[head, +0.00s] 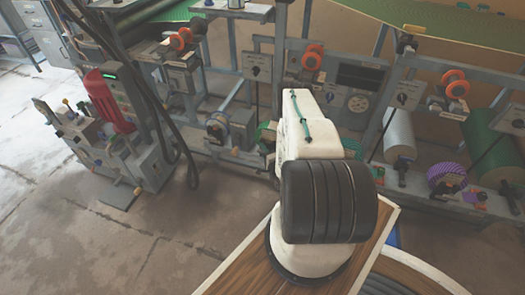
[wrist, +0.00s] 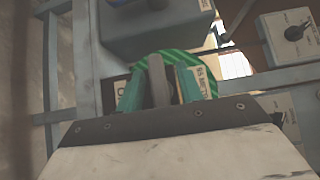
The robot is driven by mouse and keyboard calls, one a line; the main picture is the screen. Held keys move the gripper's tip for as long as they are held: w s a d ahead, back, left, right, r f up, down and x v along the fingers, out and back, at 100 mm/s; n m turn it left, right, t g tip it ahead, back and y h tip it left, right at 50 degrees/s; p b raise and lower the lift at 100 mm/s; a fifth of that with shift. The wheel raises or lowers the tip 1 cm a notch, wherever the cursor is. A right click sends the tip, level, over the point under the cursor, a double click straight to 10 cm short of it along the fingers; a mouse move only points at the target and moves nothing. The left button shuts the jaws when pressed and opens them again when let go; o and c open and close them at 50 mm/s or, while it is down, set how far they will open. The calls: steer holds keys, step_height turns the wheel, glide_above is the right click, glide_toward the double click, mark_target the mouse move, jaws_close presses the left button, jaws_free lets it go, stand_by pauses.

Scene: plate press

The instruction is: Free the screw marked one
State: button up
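My gripper (wrist: 160,90) shows in the wrist view as two green fingers standing apart. A grey upright bar (wrist: 157,78) stands between them, close to both fingers. I cannot tell whether they press on it. Behind the fingers is a round green striped disc (wrist: 180,62), partly hidden by them. Pale labels (wrist: 208,74) lie beside the disc, too cut off to read fully. In the head view my white and black arm hides most of the gripper. I cannot make out a mark "one" on any screw.
A grey machine frame with several orange-red handwheels (head: 312,58) runs across the back. A red part (head: 108,100) stands on a grey unit at left, with black cables hanging beside it. A grey motor-like drum (head: 217,127) sits low on the frame.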

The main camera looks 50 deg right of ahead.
steer(key=shift+w+d, duration=0.15)
steer(key=shift+w, duration=0.25)
jaws_close()
